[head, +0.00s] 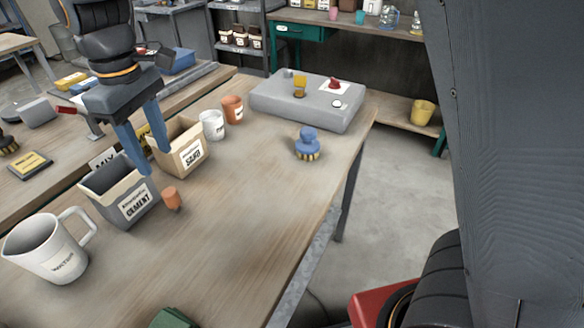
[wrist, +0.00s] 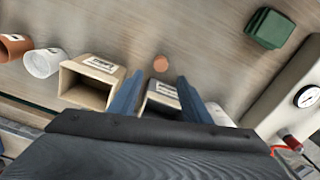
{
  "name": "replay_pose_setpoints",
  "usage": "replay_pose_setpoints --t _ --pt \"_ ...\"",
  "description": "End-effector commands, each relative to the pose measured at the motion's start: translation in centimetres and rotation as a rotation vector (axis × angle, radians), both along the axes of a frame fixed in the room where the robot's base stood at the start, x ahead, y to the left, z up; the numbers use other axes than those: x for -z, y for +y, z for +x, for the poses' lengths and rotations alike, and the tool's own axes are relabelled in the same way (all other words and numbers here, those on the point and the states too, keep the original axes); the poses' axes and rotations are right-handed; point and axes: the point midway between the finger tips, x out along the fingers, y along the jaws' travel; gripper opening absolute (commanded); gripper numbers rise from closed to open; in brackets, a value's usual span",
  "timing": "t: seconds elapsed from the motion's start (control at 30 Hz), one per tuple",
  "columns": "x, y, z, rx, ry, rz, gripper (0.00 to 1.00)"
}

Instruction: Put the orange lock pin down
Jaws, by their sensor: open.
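The orange lock pin (head: 172,199) stands on the wooden table just right of the grey cement box. In the wrist view the orange lock pin (wrist: 160,63) shows as a small round end, just beyond the fingertips and between their lines. My gripper (head: 153,161) has its two blue fingers pointing down, apart and empty, over the area of the cement box and the pin. In the wrist view my gripper (wrist: 160,78) is also open, with nothing between the fingers. The pin appears apart from both fingers.
The cement box (head: 138,203) and sand box (head: 185,158) stand close to the fingers. A white mug (head: 52,250) is at front left. A blue brush (head: 308,144) and a grey block (head: 318,115) are farther right. The table's middle is clear.

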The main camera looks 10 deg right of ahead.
Motion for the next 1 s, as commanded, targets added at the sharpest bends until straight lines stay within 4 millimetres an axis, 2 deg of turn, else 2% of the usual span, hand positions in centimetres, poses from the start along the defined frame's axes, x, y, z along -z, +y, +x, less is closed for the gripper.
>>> replay_pose_setpoints --t 0.07,0.17,0.27,0.33,0.4,0.5,0.6,0.7,0.77,1.0 --pt "0.3 -1.3 0.4 0.033 0.0 0.001 0.44" --pt "1.3 -5.1 1.4 0.137 -0.005 0.004 0.44" --pt "2.8 -11.2 2.3 0.303 -0.014 0.012 0.44" --pt "4.0 -15.9 2.3 0.44 -0.022 0.019 0.44" --pt "5.3 -20.5 1.7 0.574 -0.03 0.025 0.44" --pt "6.9 -26.3 0.0 0.761 -0.045 0.034 0.44" --pt "8.3 -30.8 -2.2 0.921 -0.055 0.04 0.44" --pt "9.2 -33.8 -4.2 1.042 -0.067 0.046 0.44" --pt "9.6 -35.0 -5.0 1.091 -0.072 0.049 0.44" --pt "10.2 -36.1 -6.2 1.154 -0.078 0.052 0.44"
